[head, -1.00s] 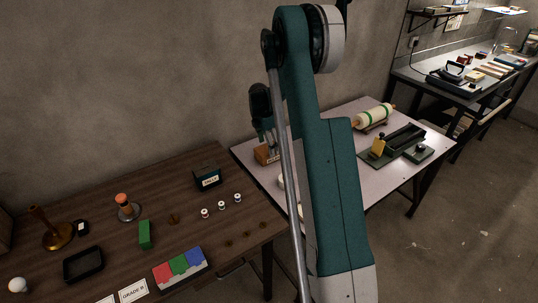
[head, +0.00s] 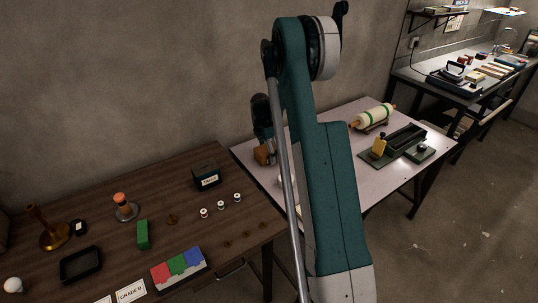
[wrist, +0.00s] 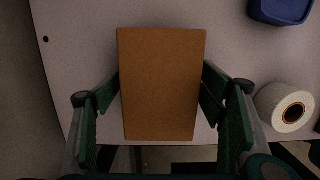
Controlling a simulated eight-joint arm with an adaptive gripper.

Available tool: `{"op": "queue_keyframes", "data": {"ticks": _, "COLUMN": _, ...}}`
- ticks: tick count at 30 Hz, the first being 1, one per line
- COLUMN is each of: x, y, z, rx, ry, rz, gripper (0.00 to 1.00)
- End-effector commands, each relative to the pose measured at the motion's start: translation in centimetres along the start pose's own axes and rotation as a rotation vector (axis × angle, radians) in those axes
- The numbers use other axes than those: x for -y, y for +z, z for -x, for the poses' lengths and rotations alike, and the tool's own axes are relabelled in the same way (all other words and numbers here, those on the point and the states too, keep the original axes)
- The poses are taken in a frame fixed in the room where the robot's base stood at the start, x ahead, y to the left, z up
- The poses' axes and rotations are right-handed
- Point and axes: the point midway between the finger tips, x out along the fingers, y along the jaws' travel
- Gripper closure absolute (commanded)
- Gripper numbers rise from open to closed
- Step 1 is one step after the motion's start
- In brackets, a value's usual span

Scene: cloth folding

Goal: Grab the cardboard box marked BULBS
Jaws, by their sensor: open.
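A plain orange-brown cardboard box (wrist: 162,85) fills the middle of the wrist view, on the pale table. No marking shows on the face turned to the camera. My gripper (wrist: 160,95) is open, with one green finger beside the box's left side and one beside its right side. The fingers look very near the box, but I cannot tell whether they touch it. In the head view a small part of the box (head: 262,155) shows below my gripper; my arm hides much of that area.
A white roll (wrist: 288,107) stands right of the box, and a blue container (wrist: 281,8) is at the upper right. The pale table's edge runs close by the box. The dark wooden table (head: 120,185) at left holds a black box (head: 206,178) and several small items.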

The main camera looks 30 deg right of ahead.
Motion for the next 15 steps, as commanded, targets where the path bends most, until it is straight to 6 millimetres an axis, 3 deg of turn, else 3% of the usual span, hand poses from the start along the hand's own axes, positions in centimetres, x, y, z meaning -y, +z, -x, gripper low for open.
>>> {"op": "queue_keyframes", "data": {"ticks": 7, "x": 0.0, "y": -0.01, "z": 0.01, "rx": 0.0, "ry": 0.0, "rz": 0.0, "gripper": 0.31}}
{"op": "queue_keyframes", "data": {"ticks": 15, "x": 0.0, "y": -0.01, "z": 0.01, "rx": 0.0, "ry": 0.0, "rz": 0.0, "gripper": 0.65}}
